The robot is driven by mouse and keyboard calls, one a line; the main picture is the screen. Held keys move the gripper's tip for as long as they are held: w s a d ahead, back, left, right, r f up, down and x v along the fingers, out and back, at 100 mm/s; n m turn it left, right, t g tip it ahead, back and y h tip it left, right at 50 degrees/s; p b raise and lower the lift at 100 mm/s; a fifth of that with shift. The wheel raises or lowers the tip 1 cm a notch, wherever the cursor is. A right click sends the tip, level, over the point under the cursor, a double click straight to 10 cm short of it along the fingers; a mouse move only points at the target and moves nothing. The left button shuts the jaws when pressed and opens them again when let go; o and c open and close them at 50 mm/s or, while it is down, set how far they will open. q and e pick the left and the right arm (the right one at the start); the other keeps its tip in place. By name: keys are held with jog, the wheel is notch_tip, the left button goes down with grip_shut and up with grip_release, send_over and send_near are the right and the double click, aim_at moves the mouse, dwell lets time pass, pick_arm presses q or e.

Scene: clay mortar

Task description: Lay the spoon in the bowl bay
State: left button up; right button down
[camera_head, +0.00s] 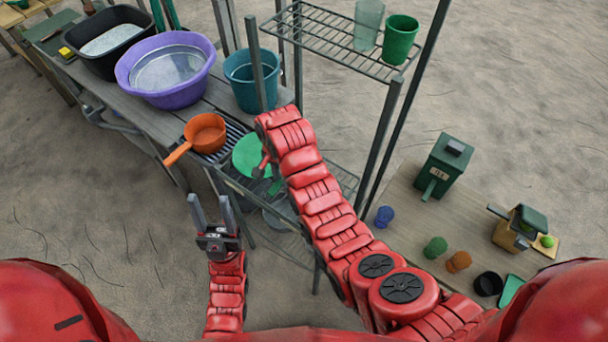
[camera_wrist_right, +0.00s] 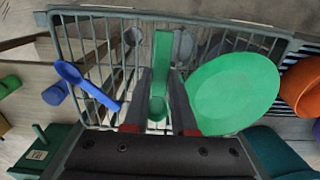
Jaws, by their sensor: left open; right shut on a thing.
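My right gripper (camera_wrist_right: 163,118) is shut on a long green utensil (camera_wrist_right: 162,55), over a grey wire rack (camera_wrist_right: 135,13) in the right wrist view. The utensil's lower end looks rounded, like a spoon; part of it is hidden between the fingers. A blue spoon (camera_wrist_right: 84,84) lies across the rack's left wires, apart from the fingers. A green round plate or bowl (camera_wrist_right: 235,92) is right of the fingers. It also shows in the head view (camera_head: 248,152), partly behind my right arm. I cannot tell which part is the bowl bay. My left gripper (camera_head: 212,205) is open and empty.
An orange pan (camera_head: 205,133), a purple basin (camera_head: 168,72) and a teal bucket (camera_head: 245,82) stand on the wooden bench. A wire shelf (camera_head: 335,42) with cups rises behind my right arm. A lower table at right holds a green box (camera_head: 446,165).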

jog(key=d, duration=0.1)
jog(key=w+d+p, duration=0.1)
jog(key=d, duration=0.2)
jog(key=shift+w+d+f+p, duration=0.25)
jog(key=shift+w+f+p, duration=0.05)
jog(key=shift+w, duration=0.1)
jog(key=shift+d, duration=0.45)
jog(key=f+p, duration=0.1)
jog(key=f, duration=0.1)
jog(key=f+p, duration=0.1)
jog(key=shift+w+d+f+p, duration=0.1)
jog(key=shift+w+d+p, duration=0.15)
jog(key=shift+d+p, duration=0.1)
jog(key=shift+f, duration=0.25)
jog(key=shift+f, duration=0.1)
jog(key=c, duration=0.7)
grip_release()
